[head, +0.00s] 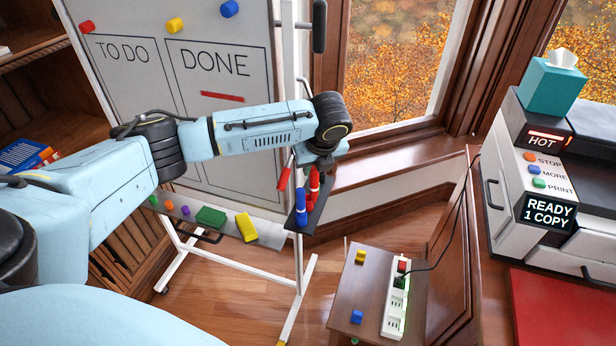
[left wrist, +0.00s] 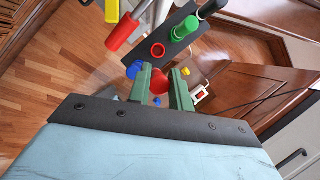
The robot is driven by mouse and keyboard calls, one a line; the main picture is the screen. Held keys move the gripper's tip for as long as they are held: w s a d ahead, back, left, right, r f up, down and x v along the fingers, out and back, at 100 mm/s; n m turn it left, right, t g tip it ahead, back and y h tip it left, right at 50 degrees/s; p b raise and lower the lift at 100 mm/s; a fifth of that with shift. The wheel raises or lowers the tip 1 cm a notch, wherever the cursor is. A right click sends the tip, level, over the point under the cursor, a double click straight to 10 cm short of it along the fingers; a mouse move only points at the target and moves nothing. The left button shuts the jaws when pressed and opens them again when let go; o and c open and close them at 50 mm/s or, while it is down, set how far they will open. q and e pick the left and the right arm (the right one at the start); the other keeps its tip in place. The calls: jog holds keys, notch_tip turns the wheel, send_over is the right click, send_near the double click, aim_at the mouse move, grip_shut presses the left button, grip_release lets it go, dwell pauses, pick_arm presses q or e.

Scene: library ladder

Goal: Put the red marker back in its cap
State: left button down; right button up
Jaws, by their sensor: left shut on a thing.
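My left gripper (head: 318,168) is at the dark marker holder (head: 306,212) beside the whiteboard. In the left wrist view its green fingers (left wrist: 166,92) are shut on the red marker (left wrist: 160,83), seen nearly end-on. Its tip is hidden. An open red cap (left wrist: 158,50) with a dark mouth sits on the holder, just beyond the fingers and apart from the held red end. A green marker (left wrist: 185,28) stands beside it. Another red cylinder (left wrist: 122,33) with a pale end shows at left, tilted in the head view (head: 284,180). My right gripper is not in view.
The whiteboard (head: 200,130) and its tray with a yellow block (head: 246,227) and a green block (head: 211,216) are left of the holder. A small table (head: 350,295) with a power strip (head: 396,308) stands below right. A printer (head: 530,175) is further right.

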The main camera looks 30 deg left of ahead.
pick_arm(q)
jog(key=x, duration=0.7)
jog(key=shift+w+a+f, duration=0.15)
jog(key=shift+w+a, duration=0.05)
jog(key=shift+a, duration=0.25)
jog(key=c, duration=1.4)
grip_release()
jog(key=shift+f, duration=0.15)
jog(key=shift+c, duration=0.2)
jog(key=shift+o, duration=0.8)
jog(key=shift+w+a, duration=0.1)
jog(key=shift+w, duration=0.05)
jog(key=v, duration=1.3)
jog(key=shift+s+p, duration=0.35)
jog(key=shift+p, duration=0.1)
